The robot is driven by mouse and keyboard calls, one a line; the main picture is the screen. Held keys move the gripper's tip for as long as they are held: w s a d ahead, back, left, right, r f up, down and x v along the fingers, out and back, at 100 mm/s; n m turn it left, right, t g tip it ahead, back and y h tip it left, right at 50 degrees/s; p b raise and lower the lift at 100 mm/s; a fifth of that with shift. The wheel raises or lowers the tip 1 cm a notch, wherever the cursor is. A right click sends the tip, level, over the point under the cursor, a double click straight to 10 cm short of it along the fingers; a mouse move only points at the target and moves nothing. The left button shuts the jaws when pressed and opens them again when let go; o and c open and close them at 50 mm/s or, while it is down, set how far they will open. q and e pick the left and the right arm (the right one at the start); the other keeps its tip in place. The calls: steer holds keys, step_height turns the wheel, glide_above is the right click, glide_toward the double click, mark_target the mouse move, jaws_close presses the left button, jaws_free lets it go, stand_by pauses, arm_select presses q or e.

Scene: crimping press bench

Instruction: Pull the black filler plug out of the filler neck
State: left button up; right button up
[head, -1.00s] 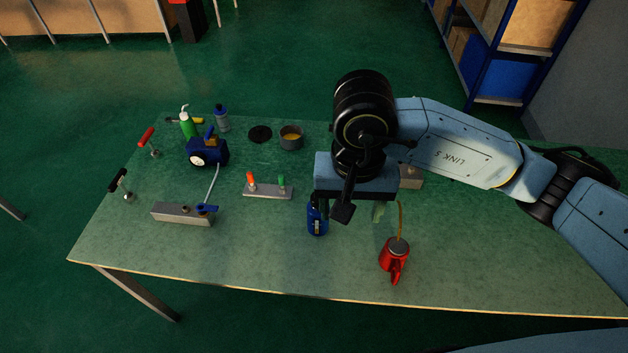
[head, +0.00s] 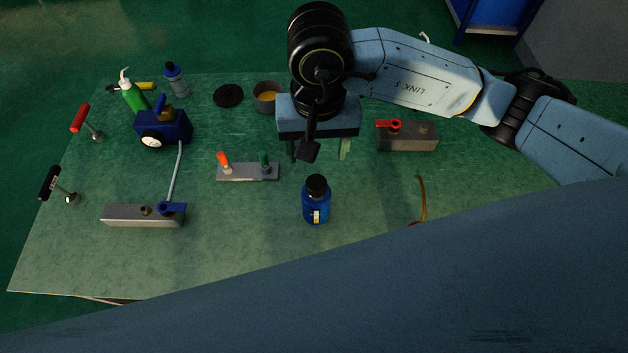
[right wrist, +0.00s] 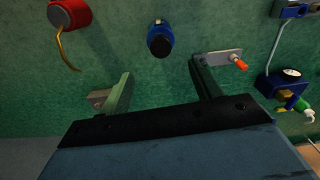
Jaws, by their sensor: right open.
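A blue bottle-shaped container (head: 316,206) stands upright near the middle of the bench. A black top (head: 316,184), which looks like the filler plug, sits on it; any neck under it is hidden. In the right wrist view, the container (right wrist: 160,30) and its black top (right wrist: 160,46) lie beyond the fingertips. My right gripper (head: 318,153) is open and empty, past the container in the head view. Its two fingers also show spread in the right wrist view (right wrist: 160,76). My left gripper is not in view.
A plate with orange and green pieces (head: 247,172) lies left of the container. A grey block with a red lever (head: 408,135) is at right. A red can (right wrist: 72,14) shows in the right wrist view. A large blue-grey part of mine covers the head view's lower side.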

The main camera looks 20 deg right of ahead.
glide_above(317, 183)
steer(key=f, duration=0.6)
steer(key=shift+s+f, duration=0.15)
steer(key=shift+s, duration=0.1)
steer(key=shift+w+f+p, duration=0.15)
steer(key=shift+f+p, duration=0.1)
steer(key=shift+f, duration=1.1)
steer(key=shift+w+f+p, duration=0.1)
steer(key=shift+f+p, duration=0.15)
steer(key=shift+f, duration=1.05)
steer(key=c, duration=1.1)
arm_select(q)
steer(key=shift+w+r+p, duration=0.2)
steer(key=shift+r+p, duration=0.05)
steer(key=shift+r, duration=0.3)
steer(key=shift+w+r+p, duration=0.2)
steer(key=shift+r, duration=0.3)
arm_select(e)
steer(key=shift+r, duration=6.55)
steer(key=shift+c, duration=0.2)
